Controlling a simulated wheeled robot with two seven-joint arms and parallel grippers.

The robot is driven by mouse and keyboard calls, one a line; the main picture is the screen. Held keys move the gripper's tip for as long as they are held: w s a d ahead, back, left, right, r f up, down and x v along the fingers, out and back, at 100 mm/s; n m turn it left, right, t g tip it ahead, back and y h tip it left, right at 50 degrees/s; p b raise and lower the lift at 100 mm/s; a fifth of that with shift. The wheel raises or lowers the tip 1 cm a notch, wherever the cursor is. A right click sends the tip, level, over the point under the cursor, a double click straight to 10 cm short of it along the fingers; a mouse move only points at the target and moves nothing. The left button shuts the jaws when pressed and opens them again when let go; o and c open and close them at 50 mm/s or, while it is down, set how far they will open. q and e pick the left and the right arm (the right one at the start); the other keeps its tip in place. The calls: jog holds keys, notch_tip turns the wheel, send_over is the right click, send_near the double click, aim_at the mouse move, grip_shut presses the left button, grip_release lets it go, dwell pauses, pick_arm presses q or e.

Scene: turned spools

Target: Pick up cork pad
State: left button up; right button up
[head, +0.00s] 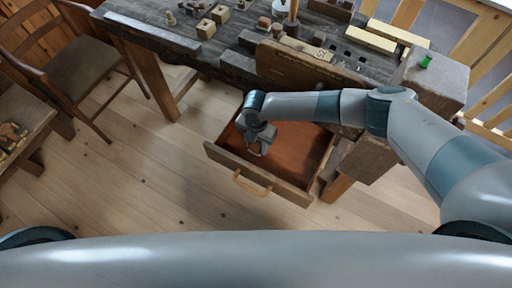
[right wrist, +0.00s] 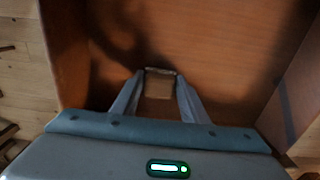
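The cork pad (head: 255,149) is a small tan piece inside the open drawer (head: 291,191), near its front left. My right gripper (head: 257,144) reaches down into the drawer from the right. I cannot tell whether the pad touches the drawer floor. My left gripper is not in view.
Drawer walls stand close around my right gripper; the front wall has an orange handle (head: 250,184). The workbench (head: 150,32) above holds wooden blocks and tools. A chair (head: 70,62) stands at left. The floor (head: 130,185) before the drawer is clear.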

aim_at(257, 145)
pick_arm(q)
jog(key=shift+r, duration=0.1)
pick_arm(e)
jog(key=shift+r, duration=0.1)
